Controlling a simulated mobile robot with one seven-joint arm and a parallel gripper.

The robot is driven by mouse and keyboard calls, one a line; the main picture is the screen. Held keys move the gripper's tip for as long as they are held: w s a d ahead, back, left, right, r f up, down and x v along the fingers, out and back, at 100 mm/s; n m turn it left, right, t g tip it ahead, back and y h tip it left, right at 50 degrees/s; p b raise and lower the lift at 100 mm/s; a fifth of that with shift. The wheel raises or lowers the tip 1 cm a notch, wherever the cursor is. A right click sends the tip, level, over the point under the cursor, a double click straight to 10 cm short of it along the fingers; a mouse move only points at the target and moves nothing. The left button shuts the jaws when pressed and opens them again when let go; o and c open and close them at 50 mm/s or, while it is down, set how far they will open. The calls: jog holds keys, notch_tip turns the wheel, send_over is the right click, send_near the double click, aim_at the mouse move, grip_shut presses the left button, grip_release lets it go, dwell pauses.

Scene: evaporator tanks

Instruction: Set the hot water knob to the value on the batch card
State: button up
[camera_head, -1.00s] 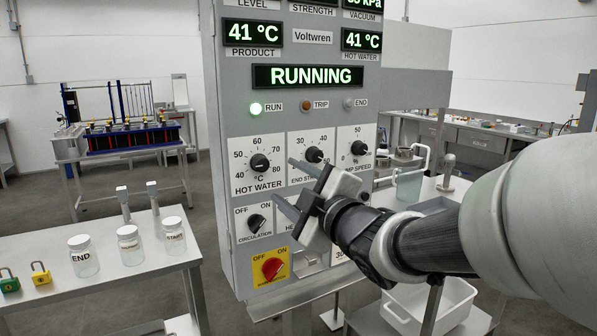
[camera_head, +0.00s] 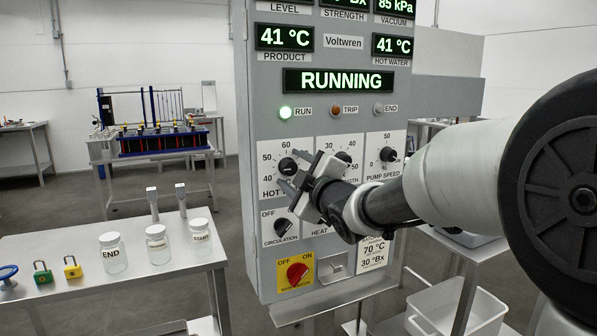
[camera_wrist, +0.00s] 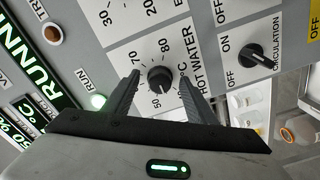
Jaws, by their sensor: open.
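The hot water knob (camera_head: 288,165) is a black round knob on a white plate with a printed temperature scale, on the grey panel. In the wrist view the knob (camera_wrist: 160,79) sits between my two fingertips, with a gap visible on each side. Its pointer setting is too small to read surely. My gripper (camera_head: 284,170) is open at the hot water dial, and its fingers partly cover the label. In the wrist view my gripper (camera_wrist: 159,68) straddles the knob. The batch card (camera_head: 375,250) low on the panel reads 70 °C and 30 °Bx.
The circulation knob (camera_head: 283,226) is just below, and the red main switch (camera_head: 297,272) lower still. The pump speed knob (camera_head: 388,155) is to the right. The hot water display (camera_head: 392,46) reads 41 °C. A table (camera_head: 130,290) with jars stands left.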

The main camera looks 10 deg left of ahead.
jog(key=c, duration=1)
jog(key=shift+c, duration=0.2)
